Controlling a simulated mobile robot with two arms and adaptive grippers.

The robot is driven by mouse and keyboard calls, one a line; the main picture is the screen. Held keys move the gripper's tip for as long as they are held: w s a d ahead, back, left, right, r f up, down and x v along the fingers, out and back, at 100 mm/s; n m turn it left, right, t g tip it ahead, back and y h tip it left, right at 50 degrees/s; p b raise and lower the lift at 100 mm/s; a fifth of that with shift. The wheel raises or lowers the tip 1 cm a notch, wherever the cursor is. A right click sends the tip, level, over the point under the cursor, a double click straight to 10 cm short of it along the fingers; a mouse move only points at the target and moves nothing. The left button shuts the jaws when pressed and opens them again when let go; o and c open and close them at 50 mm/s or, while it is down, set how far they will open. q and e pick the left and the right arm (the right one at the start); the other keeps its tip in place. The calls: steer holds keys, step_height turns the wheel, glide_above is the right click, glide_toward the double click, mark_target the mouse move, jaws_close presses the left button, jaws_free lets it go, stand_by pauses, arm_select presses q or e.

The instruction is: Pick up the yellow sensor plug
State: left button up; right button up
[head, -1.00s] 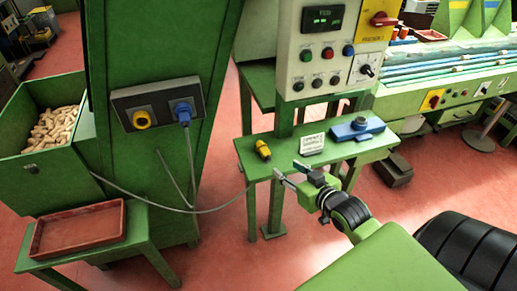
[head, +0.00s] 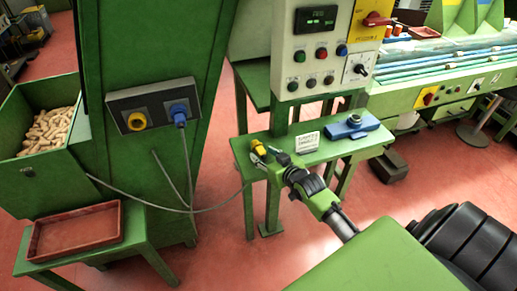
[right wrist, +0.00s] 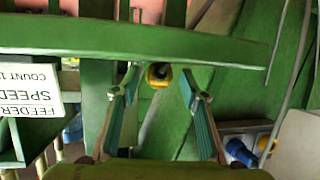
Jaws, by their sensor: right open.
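The yellow sensor plug (head: 257,146) lies on the narrow green shelf (head: 315,152) in the head view, near its left end. My right gripper (head: 264,156) is just in front of the plug and partly overlaps it in this view. In the right wrist view the yellow plug (right wrist: 159,73) shows end-on, between the two open fingertips (right wrist: 160,80), with a gap on either side. The fingers are empty; how far the plug is beyond the tips I cannot tell. My left gripper is not in view.
A white label card (head: 307,142) and a blue device (head: 352,127) stand on the shelf, right of the plug. A socket box (head: 155,103) with a yellow socket and a blue plug is on the green column. A grey cable (head: 222,205) hangs between column and shelf.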

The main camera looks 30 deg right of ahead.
steer(key=shift+w, duration=0.1)
jaws_close()
steer(key=shift+r, duration=0.15)
